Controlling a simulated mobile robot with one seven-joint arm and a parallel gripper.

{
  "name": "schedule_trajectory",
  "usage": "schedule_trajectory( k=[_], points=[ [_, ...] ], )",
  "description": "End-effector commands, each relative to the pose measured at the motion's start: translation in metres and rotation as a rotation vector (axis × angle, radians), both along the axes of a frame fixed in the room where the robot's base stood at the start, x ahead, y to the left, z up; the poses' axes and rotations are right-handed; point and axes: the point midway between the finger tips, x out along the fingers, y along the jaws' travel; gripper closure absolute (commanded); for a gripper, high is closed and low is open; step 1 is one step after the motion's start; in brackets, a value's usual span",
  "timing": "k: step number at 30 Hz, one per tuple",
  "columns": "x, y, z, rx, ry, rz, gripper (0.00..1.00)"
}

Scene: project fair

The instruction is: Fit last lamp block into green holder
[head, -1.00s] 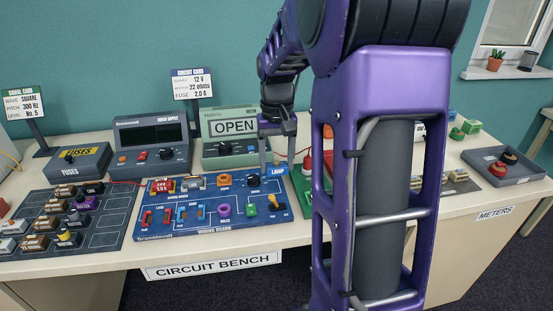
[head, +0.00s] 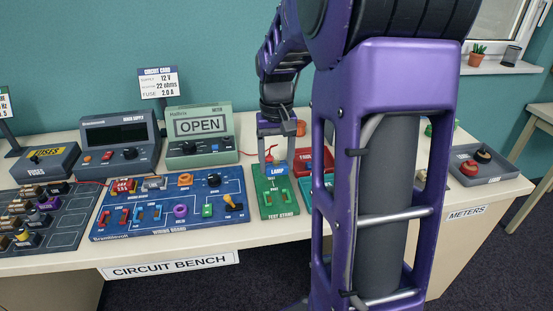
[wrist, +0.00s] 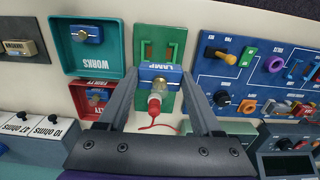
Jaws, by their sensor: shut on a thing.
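My gripper (head: 274,167) is shut on a blue lamp block (wrist: 160,74) marked LAMP, with a finger on each side. The block also shows in the head view (head: 276,169). The green holder (head: 278,205), labelled TEST STAND, is right below the block in the head view. In the wrist view the holder (wrist: 171,38) shows its slots beyond the block, which covers part of it. I cannot tell whether the block touches the holder.
The wiring board (head: 165,222) lies left of the holder. A teal WORKS tray (wrist: 104,71) and a red tray (wrist: 80,105) each hold a blue block beside the holder. The meter (head: 198,133) reads OPEN. A grey tray (head: 487,178) stands at right.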

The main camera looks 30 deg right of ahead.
Motion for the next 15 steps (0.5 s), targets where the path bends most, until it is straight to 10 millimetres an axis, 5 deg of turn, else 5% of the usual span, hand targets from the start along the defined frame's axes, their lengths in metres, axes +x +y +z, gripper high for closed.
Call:
schedule_trajectory(
  k=[15],
  points=[
    [-0.001, 0.000, -0.024, 0.000, 0.001, 0.000, 0.89]
  ],
)
